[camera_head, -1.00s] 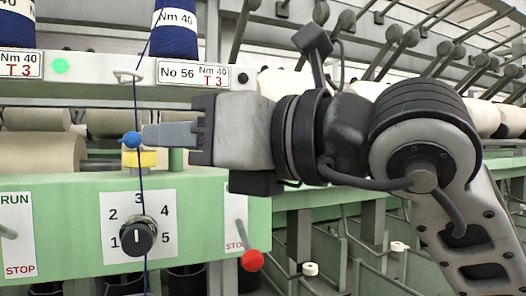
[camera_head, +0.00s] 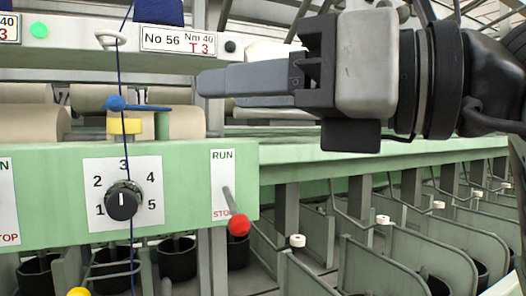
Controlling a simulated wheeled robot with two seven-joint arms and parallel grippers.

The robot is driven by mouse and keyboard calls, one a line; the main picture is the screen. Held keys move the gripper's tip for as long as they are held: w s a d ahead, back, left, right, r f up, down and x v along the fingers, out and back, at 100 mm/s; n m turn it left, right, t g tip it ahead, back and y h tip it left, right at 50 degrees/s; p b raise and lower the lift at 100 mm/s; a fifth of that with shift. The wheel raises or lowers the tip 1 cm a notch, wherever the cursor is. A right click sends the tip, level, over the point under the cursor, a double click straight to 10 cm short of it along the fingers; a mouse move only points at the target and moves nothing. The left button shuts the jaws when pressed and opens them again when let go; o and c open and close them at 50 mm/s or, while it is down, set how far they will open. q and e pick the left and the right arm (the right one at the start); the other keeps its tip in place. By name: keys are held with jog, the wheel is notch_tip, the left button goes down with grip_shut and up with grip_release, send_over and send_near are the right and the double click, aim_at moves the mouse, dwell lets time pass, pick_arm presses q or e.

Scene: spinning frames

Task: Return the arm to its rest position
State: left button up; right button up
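My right arm comes in from the right, and its gripper (camera_head: 215,88) points left in front of the spinning frame, above the green panel (camera_head: 60,190). The two grey fingers overlap from this side, so their gap cannot be judged; I see nothing held. The fingertips are to the right of and above the blue-ball lever (camera_head: 115,103), apart from it in the picture. The lever's blue bar lies nearly level above a yellow collar (camera_head: 125,126). My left gripper is not in view.
The panel carries a black dial (camera_head: 123,200) marked 1 to 5 and a red-ball lever (camera_head: 238,225) tilted down beside STOP. A dark blue thread (camera_head: 130,240) hangs past the dial. A green light (camera_head: 39,30) and a No 56 label (camera_head: 178,40) sit above.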

jog(key=w+d+f+n+t+h+p, duration=0.15)
jog(key=w+d+f+n+t, duration=0.3)
jog(key=f+n, duration=0.6)
jog(key=w+d+f+n+t+h, duration=0.4)
jog(key=f+n, duration=0.4)
jog(key=n, duration=0.5)
jog(key=w+d+f+n+t+h+p, duration=0.1)
jog(key=w+d+f+n+t, duration=0.4)
jog(key=f+n, duration=0.55)
jog(key=s+d+f+m+g+h, duration=0.1)
jog(key=s+f+m+g+h, duration=0.15)
jog(key=f, duration=0.55)
jog(key=s+d+f+m+g+h, duration=0.1)
jog(key=s+f+m+g+h, duration=0.2)
jog(key=f, duration=0.6)
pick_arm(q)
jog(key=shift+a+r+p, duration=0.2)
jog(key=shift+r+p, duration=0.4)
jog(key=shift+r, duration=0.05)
pick_arm(e)
jog(key=s+f+m+g+h, duration=0.1)
jog(key=s+f+g, duration=0.3)
jog(key=s+f, duration=0.7)
jog(key=shift+s+d+f+m+g, duration=0.15)
jog(key=shift+d+f+m+g, duration=0.25)
jog(key=shift+m, duration=0.45)
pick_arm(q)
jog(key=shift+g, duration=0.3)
pick_arm(e)
jog(key=shift+a+f, duration=0.1)
